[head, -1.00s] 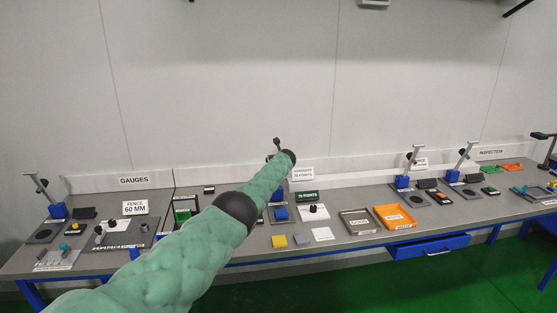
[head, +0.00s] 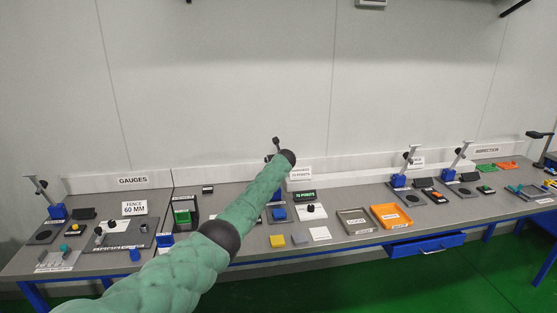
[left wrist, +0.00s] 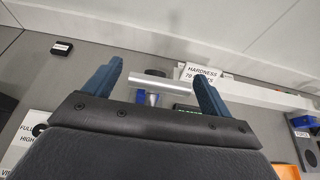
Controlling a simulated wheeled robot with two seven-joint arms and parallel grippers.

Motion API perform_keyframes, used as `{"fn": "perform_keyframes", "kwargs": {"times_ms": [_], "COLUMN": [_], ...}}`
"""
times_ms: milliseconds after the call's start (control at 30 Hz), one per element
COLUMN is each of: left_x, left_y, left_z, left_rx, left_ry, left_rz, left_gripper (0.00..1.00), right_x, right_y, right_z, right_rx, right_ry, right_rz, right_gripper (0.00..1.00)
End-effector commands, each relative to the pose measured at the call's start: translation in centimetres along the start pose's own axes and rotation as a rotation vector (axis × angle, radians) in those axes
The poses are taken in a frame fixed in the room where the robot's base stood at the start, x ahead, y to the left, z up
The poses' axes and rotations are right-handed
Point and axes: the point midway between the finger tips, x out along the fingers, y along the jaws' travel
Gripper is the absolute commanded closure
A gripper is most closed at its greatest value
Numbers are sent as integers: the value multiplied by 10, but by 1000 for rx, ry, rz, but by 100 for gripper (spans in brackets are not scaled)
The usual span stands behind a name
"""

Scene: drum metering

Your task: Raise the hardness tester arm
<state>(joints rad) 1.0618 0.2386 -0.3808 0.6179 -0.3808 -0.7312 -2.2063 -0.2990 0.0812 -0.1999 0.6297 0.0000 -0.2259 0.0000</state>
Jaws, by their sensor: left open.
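The hardness tester stands at the middle of the bench, mostly hidden behind my left arm in the head view. A dark knob-like tip (head: 276,141) shows above the arm's end, probably the top of the tester arm. In the left wrist view the silver bar of the tester arm (left wrist: 165,86) lies crosswise between my fingers, with a dark knob behind it and a blue part below. My left gripper (left wrist: 158,72) is open around the bar in the picture; I cannot tell whether it touches. The left gripper is hidden in the head view. My right gripper is not in view.
The hardness sign (head: 301,173) stands behind the tester. A green-lit display (head: 304,196) sits in front. Grey (head: 342,225) and orange (head: 376,218) trays lie to the right. Similar blue-based stands (head: 398,181) are further right. Yellow (head: 277,241) and grey blocks lie near the front edge.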

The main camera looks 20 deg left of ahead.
Motion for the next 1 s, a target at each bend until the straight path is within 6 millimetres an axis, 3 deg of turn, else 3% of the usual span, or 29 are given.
{"fn": "perform_keyframes", "kwargs": {"times_ms": [167,400,833,867,1000], "left_x": [-15,-32,-38,-38,-39], "left_y": [1,1,1,1,2], "left_z": [-3,-4,-3,-3,-10], "left_rx": [1,0,1,1,-16], "left_ry": [1,2,3,3,2], "left_rz": [-1,0,0,0,-4], "left_gripper": [16,16,16,18,46], "right_x": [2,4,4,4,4], "right_y": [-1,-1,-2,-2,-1], "right_z": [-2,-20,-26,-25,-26], "right_rx": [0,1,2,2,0], "right_ry": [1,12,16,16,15], "right_rz": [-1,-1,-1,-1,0], "right_gripper": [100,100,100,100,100]}}
